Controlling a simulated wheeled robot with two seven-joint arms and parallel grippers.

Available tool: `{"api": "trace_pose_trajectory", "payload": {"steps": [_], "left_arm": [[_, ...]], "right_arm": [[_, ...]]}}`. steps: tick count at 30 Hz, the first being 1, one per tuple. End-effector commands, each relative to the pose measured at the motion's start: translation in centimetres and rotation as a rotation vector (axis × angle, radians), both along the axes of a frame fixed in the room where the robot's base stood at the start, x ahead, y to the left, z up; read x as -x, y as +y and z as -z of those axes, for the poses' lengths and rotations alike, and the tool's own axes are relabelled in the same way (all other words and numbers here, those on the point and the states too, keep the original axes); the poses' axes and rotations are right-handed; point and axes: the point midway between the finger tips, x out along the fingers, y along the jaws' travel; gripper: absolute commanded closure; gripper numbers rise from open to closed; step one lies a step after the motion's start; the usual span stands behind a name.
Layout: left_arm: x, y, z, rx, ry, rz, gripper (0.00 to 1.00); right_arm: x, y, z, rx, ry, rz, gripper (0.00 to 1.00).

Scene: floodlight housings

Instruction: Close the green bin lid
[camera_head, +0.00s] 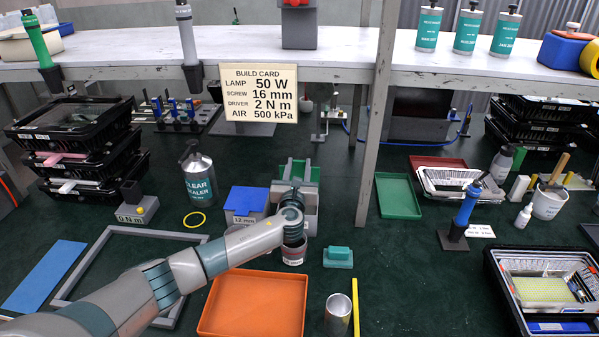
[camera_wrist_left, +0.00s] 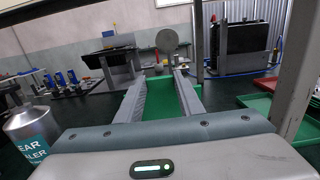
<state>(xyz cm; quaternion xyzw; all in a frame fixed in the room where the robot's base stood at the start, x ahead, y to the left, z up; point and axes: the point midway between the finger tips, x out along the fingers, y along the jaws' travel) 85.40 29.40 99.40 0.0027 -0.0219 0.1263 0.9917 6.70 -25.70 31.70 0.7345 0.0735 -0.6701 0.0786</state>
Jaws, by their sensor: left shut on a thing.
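The green bin lid (camera_head: 312,172) is raised at the back of a grey bin (camera_head: 311,219), beside the blue-lidded bin. My left gripper (camera_head: 297,184) is at the lid, with my wrist over the bin and hiding much of its front and inside. In the left wrist view, the two grey fingers of the gripper (camera_wrist_left: 156,76) reach forward with the green lid (camera_wrist_left: 166,98) between them. The gripper is shut on the lid; the exact contact is hard to see. My right gripper is not in view.
The blue-lidded bin (camera_head: 247,199) stands just left, the sealer can (camera_head: 198,178) beyond it. A cup (camera_head: 293,255) and an orange tray (camera_head: 253,304) lie in front, a teal block (camera_head: 338,257) to the right. A table post (camera_head: 377,120) rises behind right; the build card (camera_head: 259,93) hangs above.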

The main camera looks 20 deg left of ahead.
Motion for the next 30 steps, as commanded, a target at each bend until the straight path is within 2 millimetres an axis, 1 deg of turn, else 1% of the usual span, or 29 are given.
{"api": "trace_pose_trajectory", "payload": {"steps": [1,3,5,12,26,27,29,30], "left_arm": [[0.4,-0.1,0.8,-0.007,-0.026,-0.001,1.0],[0.9,-0.2,0.8,-0.017,-0.062,-0.001,1.0],[1.2,-0.3,0.6,-0.014,-0.061,0.0,1.0],[2.2,-0.6,1.1,-0.014,-0.055,0.001,1.0],[2.4,-0.7,1.4,-0.014,-0.051,0.0,1.0],[2.4,-0.7,1.4,-0.014,-0.051,0.001,0.61],[2.4,-0.7,1.4,-0.014,-0.051,0.001,0.47],[2.3,-0.7,1.4,-0.014,-0.051,0.001,0.47]], "right_arm": [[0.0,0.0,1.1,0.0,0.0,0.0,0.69],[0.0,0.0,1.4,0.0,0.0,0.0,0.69],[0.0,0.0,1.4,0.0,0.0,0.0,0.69],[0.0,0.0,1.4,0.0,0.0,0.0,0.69],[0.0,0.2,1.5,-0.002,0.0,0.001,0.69],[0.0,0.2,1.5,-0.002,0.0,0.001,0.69],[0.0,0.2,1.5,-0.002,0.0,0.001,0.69],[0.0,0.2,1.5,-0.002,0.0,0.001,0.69]]}}
